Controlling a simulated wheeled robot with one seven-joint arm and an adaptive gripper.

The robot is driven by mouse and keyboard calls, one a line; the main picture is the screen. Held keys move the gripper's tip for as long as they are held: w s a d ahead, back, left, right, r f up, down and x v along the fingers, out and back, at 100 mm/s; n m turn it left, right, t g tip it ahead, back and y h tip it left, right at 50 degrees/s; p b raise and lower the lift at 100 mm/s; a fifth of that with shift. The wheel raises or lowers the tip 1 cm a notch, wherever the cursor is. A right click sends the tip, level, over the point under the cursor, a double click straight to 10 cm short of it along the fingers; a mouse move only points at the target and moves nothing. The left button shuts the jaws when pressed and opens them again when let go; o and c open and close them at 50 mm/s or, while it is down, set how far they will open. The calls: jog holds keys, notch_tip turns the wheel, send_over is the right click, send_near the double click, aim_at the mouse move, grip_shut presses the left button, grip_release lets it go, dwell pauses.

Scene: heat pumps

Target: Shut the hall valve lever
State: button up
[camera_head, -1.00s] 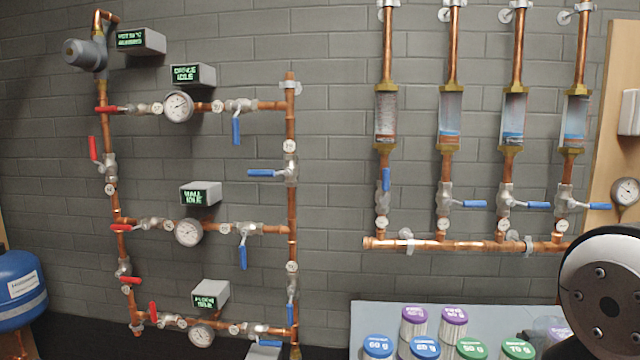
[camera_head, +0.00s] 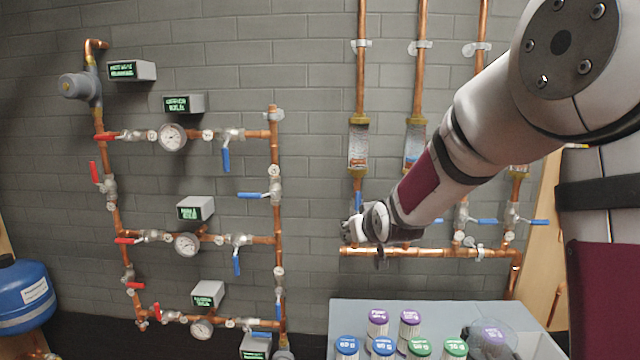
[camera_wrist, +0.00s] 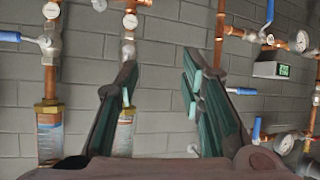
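The middle pipe row carries a display box (camera_head: 195,208) that read HALL IDLE in the earlier view. Below it is a round gauge (camera_head: 186,245). At the row's left end, a red lever (camera_head: 127,240) lies along the pipe. At its right, a blue lever (camera_head: 237,262) hangs down, crosswise to the pipe. The frames do not show which is the hall valve lever. My gripper (camera_head: 352,230) is well to the right of this row, in front of the right pipe group. In the wrist view its dark fingers (camera_wrist: 158,90) are spread apart, with nothing between them.
Similar rows with levers lie above and below, including an upper blue lever (camera_head: 226,159) and a sideways blue lever (camera_head: 252,196). A grey table (camera_head: 480,312) with several lidded jars stands front right. A blue tank (camera_head: 22,297) is at far left. The wall between the pipe groups is bare.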

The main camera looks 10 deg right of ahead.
aim_at(359, 198)
jog(key=w+d+t+p, duration=0.2)
jog(key=w, duration=0.4)
jog(key=w+d+r+m+t+p, duration=0.1)
jog(key=w+d+t+p, duration=0.1)
jog(key=w, duration=0.4)
jog(key=w+d+t+h+p, duration=0.1)
jog(key=w+d+p, duration=0.1)
jog(key=w, duration=0.4)
jog(key=shift+w+d+r+m+t, duration=0.15)
jog(key=shift+w+r+m+t, duration=0.15)
jog(key=shift+t, duration=0.1)
grip_shut()
